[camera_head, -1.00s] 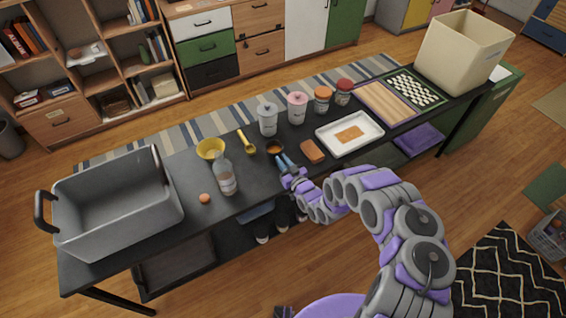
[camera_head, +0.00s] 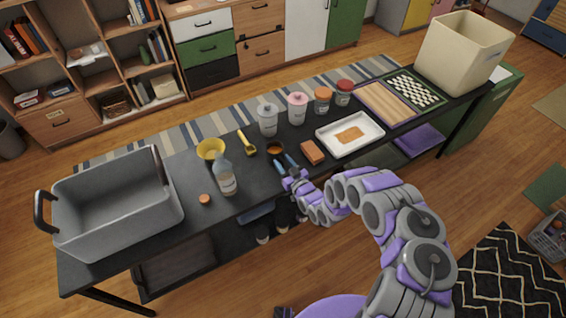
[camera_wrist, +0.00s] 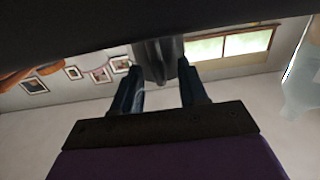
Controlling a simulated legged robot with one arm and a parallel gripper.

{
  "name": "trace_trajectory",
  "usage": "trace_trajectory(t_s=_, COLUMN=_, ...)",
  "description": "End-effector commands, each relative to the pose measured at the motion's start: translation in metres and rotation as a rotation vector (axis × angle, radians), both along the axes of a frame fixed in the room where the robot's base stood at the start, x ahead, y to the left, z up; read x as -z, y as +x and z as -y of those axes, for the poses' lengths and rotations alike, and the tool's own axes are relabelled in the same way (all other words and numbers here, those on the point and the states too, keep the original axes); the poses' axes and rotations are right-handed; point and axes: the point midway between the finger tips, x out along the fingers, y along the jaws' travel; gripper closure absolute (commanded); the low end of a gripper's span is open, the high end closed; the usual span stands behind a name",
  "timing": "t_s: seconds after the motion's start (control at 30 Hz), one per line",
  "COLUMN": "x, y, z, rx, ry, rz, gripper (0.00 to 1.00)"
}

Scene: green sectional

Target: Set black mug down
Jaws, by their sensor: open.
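The black mug (camera_head: 275,148) stands on the black table, with a brownish inside showing from above. In the wrist view, the picture is upside down and a dark grey mug-like shape (camera_wrist: 155,62) hangs from the dark tabletop, between and beyond the fingers. My gripper (camera_head: 285,163) has two blue fingers spread apart, on the near side of the mug. I cannot tell whether the fingertips still reach beside the mug's wall.
The black table (camera_head: 260,190) also holds an orange-brown block (camera_head: 312,152) just right of my gripper. A yellow scoop (camera_head: 247,143), a clear bottle (camera_head: 226,178) and a yellow funnel (camera_head: 210,149) are to the left. Lidded canisters (camera_head: 298,108) stand behind; a white tray (camera_head: 350,134) is right.

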Motion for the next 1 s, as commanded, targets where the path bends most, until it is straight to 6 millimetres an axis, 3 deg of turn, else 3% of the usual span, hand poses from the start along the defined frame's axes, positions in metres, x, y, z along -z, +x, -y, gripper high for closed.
trace_trajectory(t_s=0.7, x=0.009, y=-0.110, z=0.080, rx=0.001, ry=-0.001, rz=-0.005, gripper=0.57)
trace_trajectory(t_s=1.0, x=0.008, y=-0.136, z=0.098, rx=0.001, ry=0.000, rz=-0.001, gripper=0.57)
